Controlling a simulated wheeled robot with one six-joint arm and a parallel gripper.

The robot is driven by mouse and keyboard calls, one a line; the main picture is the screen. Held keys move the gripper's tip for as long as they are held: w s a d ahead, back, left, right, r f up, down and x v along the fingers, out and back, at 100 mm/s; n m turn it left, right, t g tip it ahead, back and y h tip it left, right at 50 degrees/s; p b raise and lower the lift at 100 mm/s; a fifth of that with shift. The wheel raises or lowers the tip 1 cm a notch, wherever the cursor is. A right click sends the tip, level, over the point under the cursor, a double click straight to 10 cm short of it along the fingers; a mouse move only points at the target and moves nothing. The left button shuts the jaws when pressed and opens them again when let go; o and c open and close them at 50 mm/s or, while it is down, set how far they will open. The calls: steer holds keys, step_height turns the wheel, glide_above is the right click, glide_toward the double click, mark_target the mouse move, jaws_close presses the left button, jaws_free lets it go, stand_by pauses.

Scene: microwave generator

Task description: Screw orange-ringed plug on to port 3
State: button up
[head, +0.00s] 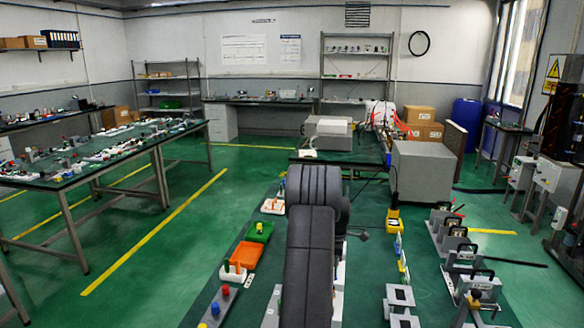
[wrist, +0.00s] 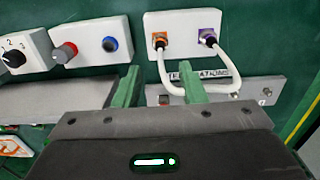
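In the wrist view, the orange-ringed plug (wrist: 159,41) sits at the left socket of a white box (wrist: 183,24). A purple-ringed plug (wrist: 207,38) sits at the right socket. A white looped cable (wrist: 234,70) joins the two plugs. My gripper (wrist: 160,80) is open, its two green fingers apart with nothing held between them. The right finger overlaps the cable loop in the picture; I cannot tell whether they touch. No readable number marks port 3. In the head view, my dark arm hides this spot and the gripper.
Left of the plugs are a white box with a blue socket (wrist: 110,44) and a red-grey knob (wrist: 65,51), and a black dial (wrist: 14,58). A labelled grey plate (wrist: 262,90) lies below the cable. Dark green surface shows at the upper right.

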step_height(320, 180, down, 9)
steer(key=b, duration=0.5)
stand_by(1.4)
jaws_close()
steer(key=shift+r, duration=0.1)
steer(key=shift+r, duration=0.15)
steer(key=shift+r+p, duration=1.3)
steer(key=shift+r, duration=1.55)
steer(key=shift+s+a+f+b, duration=0.15)
steer(key=shift+s+a+b, duration=0.3)
steer(key=shift+s+a, duration=0.45)
steer(key=shift+s+a+f+b, duration=0.1)
steer(key=shift+s+a+b, duration=0.4)
steer(key=shift+a, duration=0.6)
